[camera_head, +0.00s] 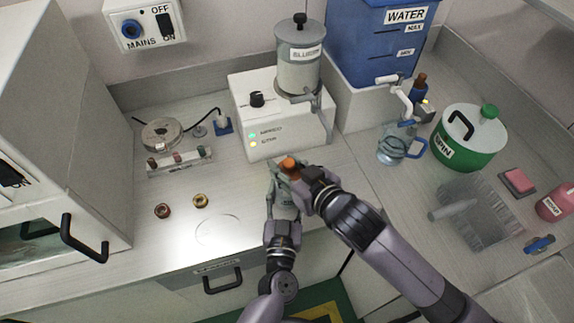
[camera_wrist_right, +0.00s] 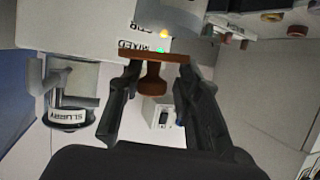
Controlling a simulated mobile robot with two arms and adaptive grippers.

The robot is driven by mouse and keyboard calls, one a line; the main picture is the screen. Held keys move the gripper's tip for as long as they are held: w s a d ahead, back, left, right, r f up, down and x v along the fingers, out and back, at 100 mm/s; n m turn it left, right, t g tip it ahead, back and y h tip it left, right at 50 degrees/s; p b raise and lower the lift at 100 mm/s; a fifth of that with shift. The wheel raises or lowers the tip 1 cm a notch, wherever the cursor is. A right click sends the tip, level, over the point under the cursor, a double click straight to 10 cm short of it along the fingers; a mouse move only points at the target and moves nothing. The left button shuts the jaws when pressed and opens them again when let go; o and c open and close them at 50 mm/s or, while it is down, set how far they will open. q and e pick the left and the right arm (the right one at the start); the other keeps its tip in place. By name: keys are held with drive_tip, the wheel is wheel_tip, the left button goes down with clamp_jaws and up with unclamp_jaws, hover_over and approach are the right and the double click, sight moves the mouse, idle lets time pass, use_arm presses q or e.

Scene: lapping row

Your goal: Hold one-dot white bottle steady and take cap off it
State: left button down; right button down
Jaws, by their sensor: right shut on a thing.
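An orange-brown cap (camera_head: 288,162) shows at the tip of my right gripper (camera_head: 297,172), in front of the white dispenser box. In the right wrist view, my right gripper's fingers (camera_wrist_right: 156,68) close on an orange-brown piece (camera_wrist_right: 152,82) with a wide flat part and a narrower stem. My left gripper (camera_head: 281,198) is just below the right one, near the counter's front edge. Its fingers are partly covered, so its opening and anything between them are unclear. I cannot make out the white bottle's body or its dot; the grippers cover that spot.
The dispenser box (camera_head: 278,113) with the slurry canister (camera_head: 300,55) stands just behind the grippers. Two small caps (camera_head: 162,211) (camera_head: 200,201) lie on the counter to the left. A clear jug (camera_head: 392,148) and green spin drum (camera_head: 468,138) stand right. Clear counter lies front left.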

sight(287, 164)
drive_tip(key=shift+r, duration=2)
use_arm(q)
drive_tip(key=c, duration=0.7)
unclamp_jaws()
drive_tip(key=shift+c, duration=0.2)
